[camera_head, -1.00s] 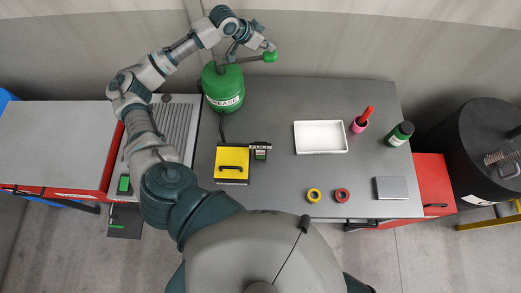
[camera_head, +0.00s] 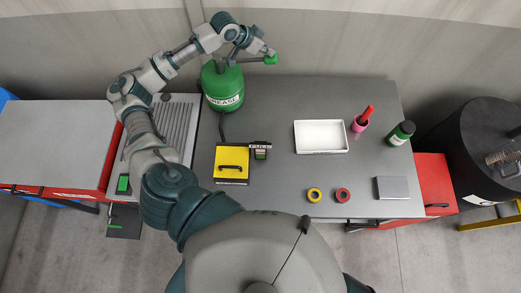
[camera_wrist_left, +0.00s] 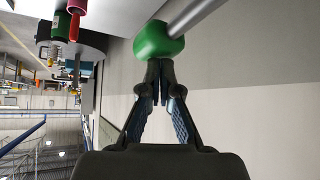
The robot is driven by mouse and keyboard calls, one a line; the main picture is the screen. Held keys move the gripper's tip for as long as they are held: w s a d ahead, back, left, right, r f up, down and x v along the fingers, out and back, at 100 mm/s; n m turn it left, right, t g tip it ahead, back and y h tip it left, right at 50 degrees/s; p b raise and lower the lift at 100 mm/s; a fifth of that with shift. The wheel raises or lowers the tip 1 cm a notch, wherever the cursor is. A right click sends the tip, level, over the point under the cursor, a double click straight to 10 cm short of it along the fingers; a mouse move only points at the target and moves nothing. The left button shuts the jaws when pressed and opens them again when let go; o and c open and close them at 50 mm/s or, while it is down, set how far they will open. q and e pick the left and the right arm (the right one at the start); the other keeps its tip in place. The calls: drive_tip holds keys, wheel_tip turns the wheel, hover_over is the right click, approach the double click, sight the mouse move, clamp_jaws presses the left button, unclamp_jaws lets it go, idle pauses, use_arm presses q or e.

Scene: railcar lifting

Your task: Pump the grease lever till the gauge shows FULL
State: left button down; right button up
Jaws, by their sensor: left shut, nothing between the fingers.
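The green grease drum (camera_head: 223,92), marked GREASE, stands at the back left of the grey workbench. Its grey lever ends in a green knob (camera_head: 271,59), which also shows in the left wrist view (camera_wrist_left: 158,38). My left gripper (camera_head: 268,51) is shut and empty, its fingertips right at the knob, seemingly touching its side rather than around it. It shows in the wrist view (camera_wrist_left: 158,72) too. The small gauge (camera_head: 260,150) beside the yellow box has a label that appears to read FULL. My right gripper is not in view.
The yellow box (camera_head: 232,161) stands in front of the drum, with a hose between.

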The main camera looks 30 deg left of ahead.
sight(267, 57)
use_arm(q)
wheel_tip(267, 57, down, 4)
drive_tip(key=shift+r+p, duration=0.1)
drive_tip(key=shift+p, duration=0.55)
drive_tip(key=shift+r, duration=3.35)
drive_tip(key=shift+f, duration=0.1)
